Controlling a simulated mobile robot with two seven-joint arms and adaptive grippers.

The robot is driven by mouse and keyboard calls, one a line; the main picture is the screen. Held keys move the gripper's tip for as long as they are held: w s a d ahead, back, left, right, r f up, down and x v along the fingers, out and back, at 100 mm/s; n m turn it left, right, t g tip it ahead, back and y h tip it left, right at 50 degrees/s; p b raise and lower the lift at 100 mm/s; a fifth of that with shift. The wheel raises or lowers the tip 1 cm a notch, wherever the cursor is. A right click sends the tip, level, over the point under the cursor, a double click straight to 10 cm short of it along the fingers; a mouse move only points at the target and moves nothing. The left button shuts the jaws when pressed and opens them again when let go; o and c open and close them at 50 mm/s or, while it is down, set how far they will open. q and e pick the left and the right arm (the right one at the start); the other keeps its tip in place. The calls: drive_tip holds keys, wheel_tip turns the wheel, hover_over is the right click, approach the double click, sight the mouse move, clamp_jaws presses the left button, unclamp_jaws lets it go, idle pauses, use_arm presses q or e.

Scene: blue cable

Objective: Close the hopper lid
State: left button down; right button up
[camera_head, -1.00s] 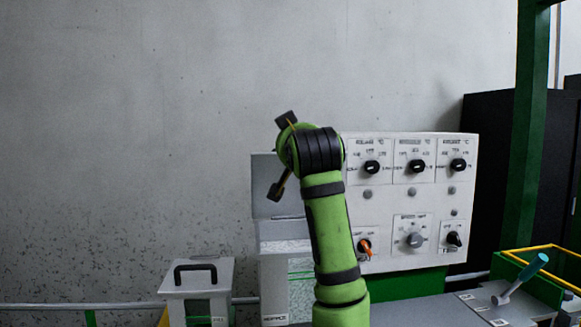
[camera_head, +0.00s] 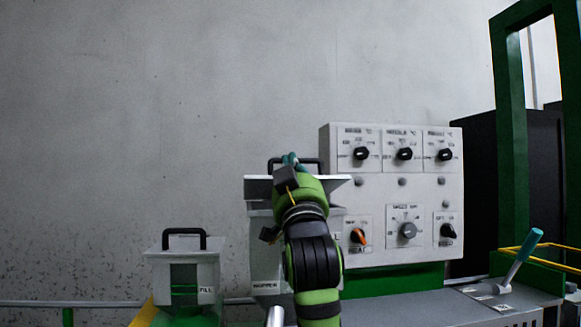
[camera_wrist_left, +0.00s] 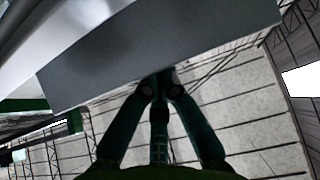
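The hopper (camera_head: 265,270) is a pale box with its name label at the front, left of the control panel. Its lid (camera_head: 338,181) lies near level over the top, with a black handle (camera_head: 313,162) behind my gripper. I cannot tell whether the lid sits fully down. My left gripper (camera_head: 290,159) is over the lid's middle, its teal fingertips near the handle and its wrist hiding much of the hopper front. In the left wrist view the fingertips (camera_wrist_left: 160,83) are drawn together at the edge of a grey plate (camera_wrist_left: 165,60), seemingly the lid. My right gripper is not in view.
A smaller grey box with a black handle (camera_head: 183,272) stands at the left. The control panel (camera_head: 385,205) with several knobs is close on the right. A lever with a teal grip (camera_head: 520,257) and a green frame (camera_head: 511,130) stand further right.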

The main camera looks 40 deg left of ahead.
use_arm(q)
drive_tip(key=shift+s+d+f+b, duration=0.1)
drive_tip(key=shift+f+b, duration=0.35)
drive_tip(key=shift+f, duration=0.45)
drive_tip(key=shift+s+d+f+b, duration=0.1)
drive_tip(key=shift+f+b, duration=0.35)
drive_tip(key=shift+f, duration=0.45)
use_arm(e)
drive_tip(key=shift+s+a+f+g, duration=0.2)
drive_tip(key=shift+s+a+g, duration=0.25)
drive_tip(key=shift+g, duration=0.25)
